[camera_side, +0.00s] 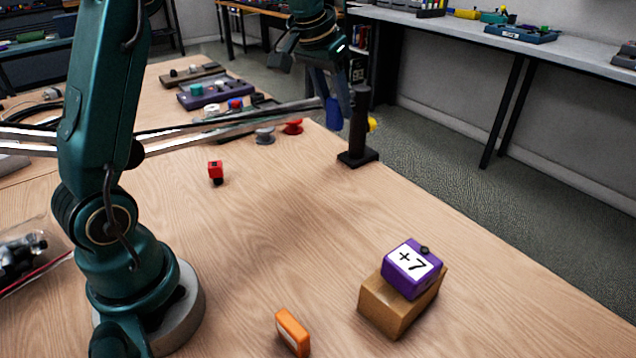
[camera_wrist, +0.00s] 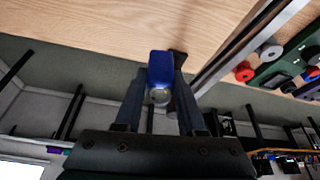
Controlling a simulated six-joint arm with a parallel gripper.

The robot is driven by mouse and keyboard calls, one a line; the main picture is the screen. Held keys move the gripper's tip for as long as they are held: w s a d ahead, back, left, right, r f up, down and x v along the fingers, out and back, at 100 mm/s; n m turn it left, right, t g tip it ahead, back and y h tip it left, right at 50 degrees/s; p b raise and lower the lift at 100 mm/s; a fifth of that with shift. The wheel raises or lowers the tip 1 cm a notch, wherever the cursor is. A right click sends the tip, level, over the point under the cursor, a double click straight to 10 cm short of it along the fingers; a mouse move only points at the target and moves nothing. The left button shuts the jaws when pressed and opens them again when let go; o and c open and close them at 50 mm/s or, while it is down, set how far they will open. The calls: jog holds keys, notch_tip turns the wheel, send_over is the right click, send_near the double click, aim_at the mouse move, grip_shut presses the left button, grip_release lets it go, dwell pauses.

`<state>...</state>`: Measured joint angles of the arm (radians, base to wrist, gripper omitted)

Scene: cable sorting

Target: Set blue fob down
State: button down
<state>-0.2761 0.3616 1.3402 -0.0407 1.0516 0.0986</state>
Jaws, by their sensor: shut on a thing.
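The blue fob (camera_side: 333,112) is held between the fingers of my gripper (camera_side: 337,98), near the table's far right edge. In the wrist view the blue fob (camera_wrist: 160,66) shows between both fingers of my gripper (camera_wrist: 160,78), with a pale round part at its near end. The fob appears raised off the table. In the side view it is just left of a black post on a square base (camera_side: 358,156). I cannot tell whether it touches the post. A yellow thing (camera_side: 373,124) shows at the post's right side.
A metal rail (camera_side: 230,121) crosses behind the fob's left. A red spool (camera_side: 293,127) and grey spool (camera_side: 265,136) lie near it. The middle table is clear.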

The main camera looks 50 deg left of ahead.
jog(key=d+f, duration=0.1)
jog(key=f, duration=0.4)
jog(key=s+d+f+m, duration=0.1)
jog(key=d+f, duration=0.1)
jog(key=f, duration=0.3)
jog(key=d+f+m, duration=0.1)
jog(key=d+f, duration=0.1)
jog(key=f, duration=0.3)
jog(key=shift+s+d+f+h, duration=0.15)
jog(key=shift+s+f+h, duration=0.05)
jog(key=shift+h, duration=0.2)
jog(key=c, duration=0.5)
grip_release()
jog(key=shift+f, duration=0.15)
